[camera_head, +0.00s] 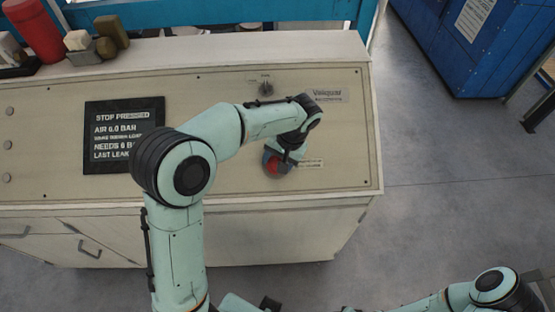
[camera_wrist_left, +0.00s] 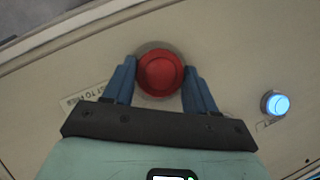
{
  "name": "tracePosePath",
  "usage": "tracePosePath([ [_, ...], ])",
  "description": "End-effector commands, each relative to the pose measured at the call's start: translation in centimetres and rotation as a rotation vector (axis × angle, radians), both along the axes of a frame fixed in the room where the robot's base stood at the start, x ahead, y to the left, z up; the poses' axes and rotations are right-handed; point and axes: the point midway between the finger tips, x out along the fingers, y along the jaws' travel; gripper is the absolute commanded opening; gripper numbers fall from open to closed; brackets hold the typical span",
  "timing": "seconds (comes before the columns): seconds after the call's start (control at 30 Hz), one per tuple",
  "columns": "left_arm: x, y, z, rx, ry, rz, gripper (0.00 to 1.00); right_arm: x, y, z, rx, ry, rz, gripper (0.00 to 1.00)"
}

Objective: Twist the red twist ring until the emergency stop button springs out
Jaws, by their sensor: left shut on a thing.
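The red emergency stop button with its red twist ring (camera_wrist_left: 160,73) sits on the sloping panel, with a grey collar round its base. In the head view the red ring (camera_head: 273,166) is partly hidden by my left gripper (camera_head: 279,160). In the left wrist view the blue fingers of my left gripper (camera_wrist_left: 159,80) stand on either side of the ring and are shut on it. From this angle I cannot tell how far the button stands out. My right arm shows at the lower right of the head view, but its gripper is not visible.
The cream panel (camera_head: 230,90) carries a black notice board (camera_head: 122,112) and a selector knob (camera_head: 266,88). A lit blue button (camera_wrist_left: 277,104) is right of the ring in the wrist view. A red cylinder (camera_head: 35,30) and small blocks stand on the top left. Floor at right is clear.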

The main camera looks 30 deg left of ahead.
Motion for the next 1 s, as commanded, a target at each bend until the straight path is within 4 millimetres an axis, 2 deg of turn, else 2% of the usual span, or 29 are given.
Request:
tracePosePath([
  [0.27, 0.0, 0.0, -0.1, 0.0, 0.0, -0.001, 0.26, 0.0, 0.0, 0.0, 0.0, 0.0, 0.0, 0.43],
  [0.3, 0.0, 0.0, -0.1, 0.0, 0.0, 0.0, 0.7, 0.0, 0.0, 0.0, 0.0, 0.0, 0.0, 0.43],
  [0.33, 0.0, 0.0, -0.1, 0.0, 0.0, 0.0, 0.79, 0.0, 0.0, 0.0, 0.0, 0.0, 0.0, 0.43],
  [0.37, 0.0, 0.0, -0.1, 0.0, 0.0, 0.0, 0.83, 0.0, 0.0, 0.0, 0.0, 0.0, 0.0, 0.43],
  [0.73, 0.1, -0.2, 0.6, -0.001, -0.003, 0.0, 0.83, 0.1, 0.0, 0.1, 0.0, -0.001, 0.0, 0.43],
  [0.87, 0.3, -0.7, 2.5, -0.002, -0.005, -0.001, 0.83, 0.3, 0.0, 0.4, 0.0, -0.003, 0.0, 0.43],
  [1.0, 0.6, -1.5, 5.6, -0.003, -0.006, -0.001, 0.83, 0.8, 0.0, 1.1, 0.0, -0.009, 0.0, 0.43],
])
